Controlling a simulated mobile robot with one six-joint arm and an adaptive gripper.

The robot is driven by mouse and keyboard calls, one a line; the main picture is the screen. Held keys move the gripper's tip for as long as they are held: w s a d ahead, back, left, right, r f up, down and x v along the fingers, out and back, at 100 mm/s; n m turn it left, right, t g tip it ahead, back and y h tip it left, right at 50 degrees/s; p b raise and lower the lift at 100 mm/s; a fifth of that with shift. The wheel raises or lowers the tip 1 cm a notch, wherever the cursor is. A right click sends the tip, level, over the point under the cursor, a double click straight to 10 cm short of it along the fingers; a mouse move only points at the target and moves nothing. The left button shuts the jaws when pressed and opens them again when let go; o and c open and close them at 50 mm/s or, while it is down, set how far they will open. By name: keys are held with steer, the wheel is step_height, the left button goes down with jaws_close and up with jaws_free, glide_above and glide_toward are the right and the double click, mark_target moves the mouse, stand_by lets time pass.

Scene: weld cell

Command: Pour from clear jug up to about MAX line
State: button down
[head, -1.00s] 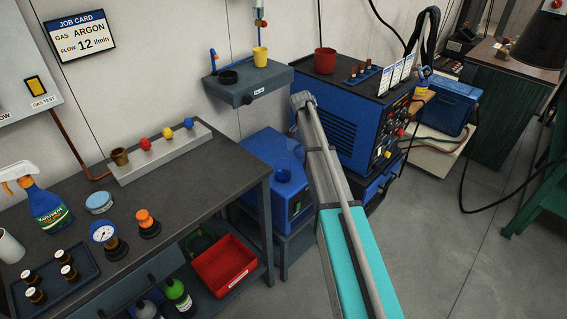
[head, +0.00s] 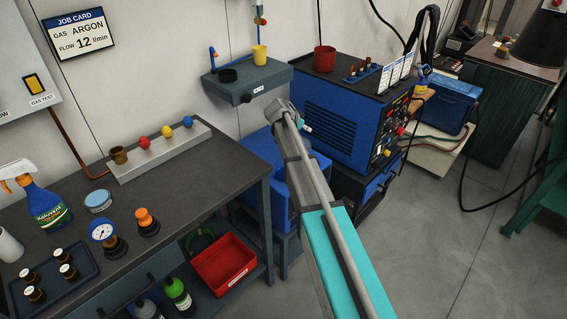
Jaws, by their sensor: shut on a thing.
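No clear jug can be made out in the head view. My arm reaches up from the bottom edge, and its far end is in front of the blue welding machine and the wall shelf. My gripper's fingers cannot be seen; the arm hides that spot, so what they hold is also hidden. A blue box unit (head: 262,150) stands low between the workbench and the welding machine. My arm covers much of its top and front. No MAX line can be read.
The dark workbench (head: 215,180) at left carries a spray bottle (head: 45,203), a gauge (head: 103,233) and a tray of small bottles. A grey wall shelf (head: 262,90) holds a yellow cup (head: 260,54). The blue welding machine (head: 335,120) stands at right. Floor at lower right is clear.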

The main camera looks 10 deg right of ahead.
steer(key=shift+s+a+r+h, duration=0.15)
steer(key=shift+a+r+h, duration=0.15)
steer(key=shift+r+h, duration=0.15)
stand_by(0.3)
steer(key=shift+s+a+t+h+b, duration=0.25)
steer(key=shift+a+t+h+b, duration=0.3)
steer(key=shift+b, duration=0.6)
steer(key=shift+w+d, duration=0.15)
steer(key=shift+d, duration=0.35)
stand_by(0.7)
steer(key=shift+s+a+r+t+h+b, duration=0.35)
steer(key=shift+a+r+t+h+b, duration=0.25)
steer(key=shift+r+h+b, duration=0.15)
stand_by(3.4)
steer(key=shift+w+d+f, duration=0.1)
steer(key=shift+w+d+f+g+y+p, duration=0.35)
steer(key=shift+d+g+y+p, duration=0.15)
steer(key=shift+p, duration=0.25)
steer(key=y+p, duration=0.1)
steer(key=d+g+p, duration=0.1)
steer(key=shift+w+r+y+p, duration=0.1)
steer(key=shift+w+y+p, duration=0.2)
steer(key=shift+y+p, duration=0.1)
steer(key=shift+f+b, duration=0.3)
steer(key=shift+f, duration=0.2)
